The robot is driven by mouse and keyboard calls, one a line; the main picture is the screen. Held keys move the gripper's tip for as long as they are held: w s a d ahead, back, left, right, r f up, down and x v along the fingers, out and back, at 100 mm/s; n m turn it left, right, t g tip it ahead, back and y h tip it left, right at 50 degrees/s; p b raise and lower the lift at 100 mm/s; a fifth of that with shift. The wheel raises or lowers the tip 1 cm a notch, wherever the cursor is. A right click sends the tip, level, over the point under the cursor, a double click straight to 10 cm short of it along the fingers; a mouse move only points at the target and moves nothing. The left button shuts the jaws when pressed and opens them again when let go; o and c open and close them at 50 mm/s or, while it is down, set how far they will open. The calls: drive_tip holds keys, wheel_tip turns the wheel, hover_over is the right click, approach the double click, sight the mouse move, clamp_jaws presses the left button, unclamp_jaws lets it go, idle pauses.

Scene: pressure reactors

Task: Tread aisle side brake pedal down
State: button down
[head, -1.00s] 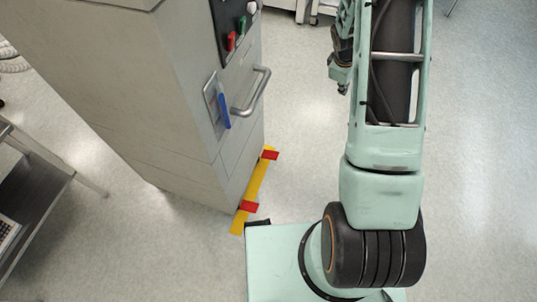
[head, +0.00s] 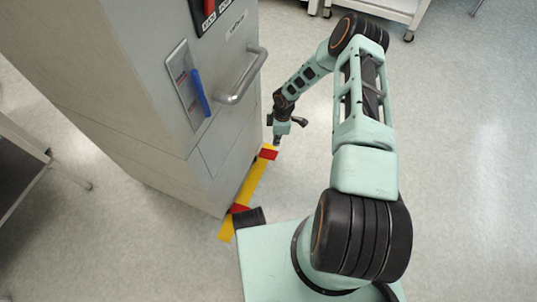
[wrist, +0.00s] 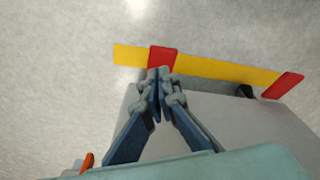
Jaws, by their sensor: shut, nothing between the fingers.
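Two red pedals stick out at the foot of the grey cabinet (head: 135,110), over a yellow strip (head: 252,182). The far red pedal (head: 268,154) is close below my gripper (head: 277,141); the near red pedal (head: 238,209) is by my base. Which one is the aisle side one is not marked. In the wrist view my gripper (wrist: 163,76) is shut and empty, its tips at the lower edge of one red pedal (wrist: 163,56). I cannot tell whether they touch. The other red pedal (wrist: 284,86) is further right there.
The cabinet has a metal handle (head: 242,80) and a blue lever (head: 200,92) on its front, left of my arm. A dark table (head: 20,165) stands at the left edge and a white cart (head: 390,8) at the back. Floor right of my arm is clear.

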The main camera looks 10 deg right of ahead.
sight(273, 154)
drive_tip(key=shift+a+f, duration=0.35)
drive_tip(key=shift+f, duration=0.05)
drive_tip(key=shift+w+a+f+b, duration=0.15)
drive_tip(key=shift+f+b, duration=0.85)
drive_tip(key=shift+f, duration=0.75)
drive_tip(key=shift+s+a+f+b, duration=0.15)
drive_tip(key=shift+f+b, duration=0.85)
drive_tip(key=shift+f, duration=0.75)
drive_tip(key=shift+w, duration=0.1)
drive_tip(key=shift+f, duration=2.05)
drive_tip(key=d, duration=0.2)
drive_tip(key=d+r, duration=0.1)
drive_tip(key=shift+s, duration=0.25)
drive_tip(key=shift+r, duration=0.15)
